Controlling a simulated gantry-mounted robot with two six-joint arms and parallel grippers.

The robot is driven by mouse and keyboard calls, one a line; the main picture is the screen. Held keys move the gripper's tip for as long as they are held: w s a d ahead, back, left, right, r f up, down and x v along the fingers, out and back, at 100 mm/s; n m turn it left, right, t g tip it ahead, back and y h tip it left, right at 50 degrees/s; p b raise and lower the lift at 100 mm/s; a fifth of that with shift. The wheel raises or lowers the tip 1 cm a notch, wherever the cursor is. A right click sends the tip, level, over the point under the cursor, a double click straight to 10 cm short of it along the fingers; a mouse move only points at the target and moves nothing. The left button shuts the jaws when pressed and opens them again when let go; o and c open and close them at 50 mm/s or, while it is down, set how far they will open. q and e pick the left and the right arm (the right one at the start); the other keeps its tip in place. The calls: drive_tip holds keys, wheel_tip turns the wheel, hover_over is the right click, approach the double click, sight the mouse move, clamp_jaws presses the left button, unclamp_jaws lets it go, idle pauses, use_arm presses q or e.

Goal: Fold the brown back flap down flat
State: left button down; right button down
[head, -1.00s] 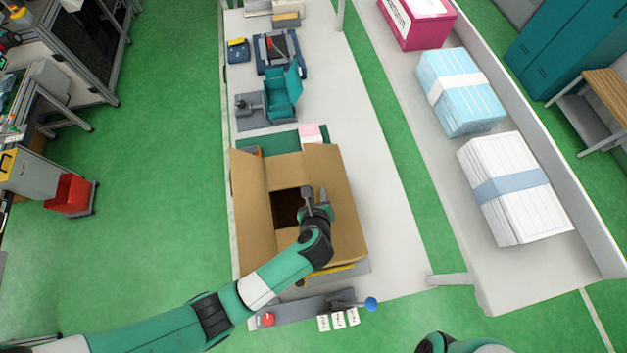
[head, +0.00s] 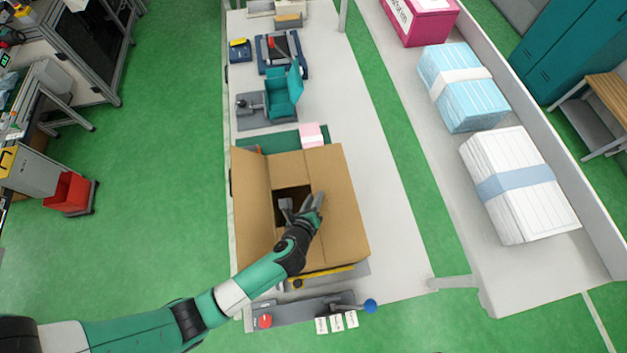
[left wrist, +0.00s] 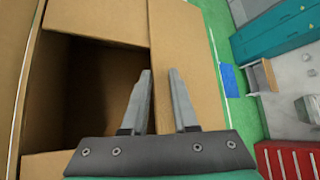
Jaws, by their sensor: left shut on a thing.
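The open brown carton (head: 342,200) stands on the bench in the middle of the head view, with a dark opening. Its far flap (head: 288,165) lies across the far end; it also shows at the top of the left wrist view (left wrist: 100,20). A left flap (head: 252,190) and a right flap (left wrist: 185,50) run along the sides. My left gripper (head: 302,202) is over the opening at the right flap's inner edge, its fingers (left wrist: 160,90) on either side of that edge. It is shut on the flap edge, though the fingers look apart. My right gripper is not in view.
A teal fixture (head: 283,95) and a pink block (head: 312,134) are beyond the carton. A control panel with a blue knob (head: 371,306) is in front. White (head: 520,185) and blue (head: 463,88) packs stand on the right-hand bench. Bench space right of the carton is clear.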

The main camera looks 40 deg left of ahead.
use_arm(q)
drive_tip(key=f, duration=0.1)
drive_tip(key=s+f, duration=0.1)
drive_tip(key=f, duration=0.1)
drive_tip(key=shift+s+a+g, duration=0.3)
drive_tip(key=shift+s+g, duration=0.05)
drive_tip(key=shift+g, duration=0.05)
drive_tip(key=c, duration=1.1)
unclamp_jaws()
drive_tip(key=shift+f, duration=0.1)
drive_tip(key=shift+c, duration=0.2)
drive_tip(key=shift+o, duration=0.9)
drive_tip(key=shift+a, duration=0.1)
drive_tip(key=shift+w, duration=0.25)
drive_tip(key=shift+r, duration=0.2)
drive_tip(key=shift+t, duration=0.3)
drive_tip(key=v, duration=0.4)
drive_tip(key=w+r+p+v, duration=0.1)
drive_tip(key=v, duration=0.3)
drive_tip(key=p+v, duration=0.1)
drive_tip(key=v, duration=0.3)
drive_tip(key=shift+w+r, duration=0.2)
drive_tip(key=shift+r, duration=0.2)
